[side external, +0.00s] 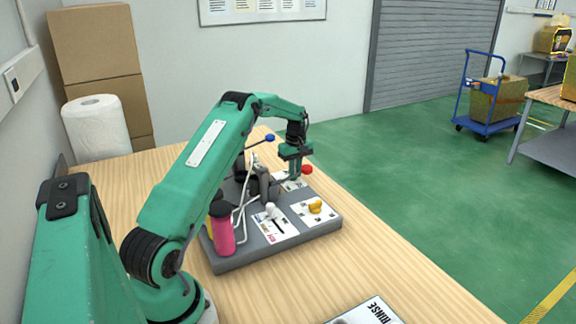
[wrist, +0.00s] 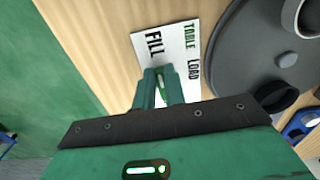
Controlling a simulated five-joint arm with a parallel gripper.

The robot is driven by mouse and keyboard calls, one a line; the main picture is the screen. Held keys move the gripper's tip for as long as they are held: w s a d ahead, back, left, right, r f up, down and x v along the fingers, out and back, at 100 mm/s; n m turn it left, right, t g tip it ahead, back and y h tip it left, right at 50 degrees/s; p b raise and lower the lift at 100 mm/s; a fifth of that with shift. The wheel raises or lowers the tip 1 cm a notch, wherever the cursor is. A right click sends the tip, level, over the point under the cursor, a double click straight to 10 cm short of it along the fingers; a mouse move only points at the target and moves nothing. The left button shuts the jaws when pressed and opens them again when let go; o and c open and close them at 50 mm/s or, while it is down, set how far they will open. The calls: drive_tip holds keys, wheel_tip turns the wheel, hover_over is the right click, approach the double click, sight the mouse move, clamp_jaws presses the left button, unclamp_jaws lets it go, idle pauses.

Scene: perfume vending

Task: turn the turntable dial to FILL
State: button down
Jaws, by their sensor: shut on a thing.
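The FILL/LOAD table card (wrist: 178,45) is white with black FILL and LOAD lettering and a green word TABLE. In the wrist view my gripper (wrist: 160,76) is over this card, shut on the dial (wrist: 161,86). Only a narrow green and pale strip of the dial shows between the fingers. The fingers hide the rest, so I cannot tell which word it points to. In the side view my gripper (side external: 292,173) points down at the far part of the grey base (side external: 250,253), and the dial is hidden there.
A yellow knob (side external: 315,207), a red knob (side external: 306,169), a white lever (side external: 270,211) and a pink bottle (side external: 222,235) stand close by on the base. A round grey plate (wrist: 235,75) lies right of the card in the wrist view.

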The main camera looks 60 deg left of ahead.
drive_tip(key=c, duration=1.5)
unclamp_jaws()
drive_tip(key=shift+o, duration=0.2)
drive_tip(key=shift+r, duration=0.1)
drive_tip(key=shift+r, duration=3.9)
